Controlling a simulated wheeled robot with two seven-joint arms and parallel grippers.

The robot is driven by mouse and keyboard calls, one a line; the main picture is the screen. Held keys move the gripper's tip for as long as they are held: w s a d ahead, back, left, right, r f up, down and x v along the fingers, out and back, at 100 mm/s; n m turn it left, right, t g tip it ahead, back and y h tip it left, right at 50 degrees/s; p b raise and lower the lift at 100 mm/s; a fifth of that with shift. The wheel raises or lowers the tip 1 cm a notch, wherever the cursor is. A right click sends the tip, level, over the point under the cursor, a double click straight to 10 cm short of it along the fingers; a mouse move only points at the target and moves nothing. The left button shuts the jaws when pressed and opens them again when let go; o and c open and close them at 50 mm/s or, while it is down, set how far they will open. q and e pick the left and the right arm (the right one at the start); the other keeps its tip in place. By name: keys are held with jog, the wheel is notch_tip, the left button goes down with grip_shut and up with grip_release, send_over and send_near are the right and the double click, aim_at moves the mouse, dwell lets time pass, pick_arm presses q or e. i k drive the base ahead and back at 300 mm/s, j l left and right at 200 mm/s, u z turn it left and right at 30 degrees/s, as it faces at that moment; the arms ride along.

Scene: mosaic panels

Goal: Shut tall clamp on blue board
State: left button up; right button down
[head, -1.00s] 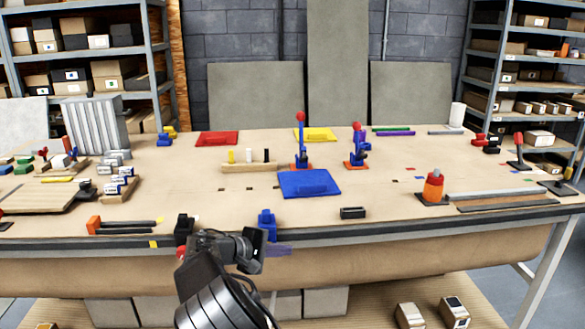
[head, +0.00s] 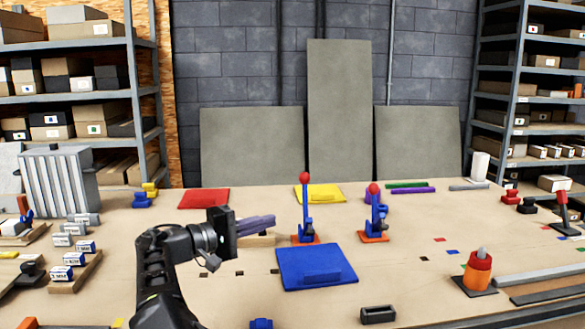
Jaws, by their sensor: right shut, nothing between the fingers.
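The tall clamp (head: 305,222) is blue with a red knob on top of its upright handle. It stands on an orange base at the back edge of the blue board (head: 305,279), which lies flat on the bench with a raised blue bar on it. The fingers appear apart from the clamp, with a gap in the picture.
A second, shorter blue clamp (head: 376,218) with a red knob stands to the right. Red (head: 204,198) and yellow (head: 320,194) boards lie farther back. A wooden block (head: 258,240) is partly behind my gripper. An orange-red object (head: 478,272) stands at right.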

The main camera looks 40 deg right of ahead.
aim_at(305, 177)
jog(key=i+l, duration=0.85)
